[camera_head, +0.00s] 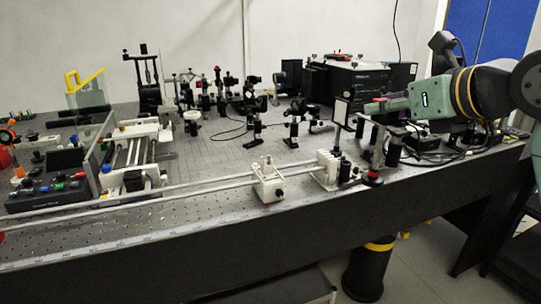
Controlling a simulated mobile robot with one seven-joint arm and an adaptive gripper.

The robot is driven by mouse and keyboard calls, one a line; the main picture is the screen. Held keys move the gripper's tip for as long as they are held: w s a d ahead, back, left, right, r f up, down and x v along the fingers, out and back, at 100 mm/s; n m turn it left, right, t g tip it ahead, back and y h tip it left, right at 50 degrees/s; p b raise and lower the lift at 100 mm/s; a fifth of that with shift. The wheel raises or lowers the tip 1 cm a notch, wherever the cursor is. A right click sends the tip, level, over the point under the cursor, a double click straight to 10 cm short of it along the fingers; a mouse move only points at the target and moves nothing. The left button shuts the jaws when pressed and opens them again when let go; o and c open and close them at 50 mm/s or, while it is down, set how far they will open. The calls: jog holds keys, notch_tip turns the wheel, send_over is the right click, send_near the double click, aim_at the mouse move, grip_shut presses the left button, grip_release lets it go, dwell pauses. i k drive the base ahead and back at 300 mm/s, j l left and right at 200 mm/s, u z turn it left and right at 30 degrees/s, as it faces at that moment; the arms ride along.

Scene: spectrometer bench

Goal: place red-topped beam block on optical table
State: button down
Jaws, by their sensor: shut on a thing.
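My gripper (375,107) reaches in from the right with its fingers pointing left, above the right part of the optical table (228,160). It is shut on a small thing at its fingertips. A small reddish patch there looks like the top of the red-topped beam block (381,100). The block's body is too small and too covered by the fingers to make out. The gripper seems to be above the table surface, close to dark posts and a framed plate; whether it touches them I cannot tell.
A framed plate on a post (341,112) stands just left of my gripper. A black post with a red-rimmed base (372,178) stands below it near the front edge. Long rails (200,188) run along the front. Bare perforated table shows at the middle left.

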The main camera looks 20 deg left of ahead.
aim_at(296, 160)
jog(key=i+j, duration=0.85)
jog(key=j, duration=0.1)
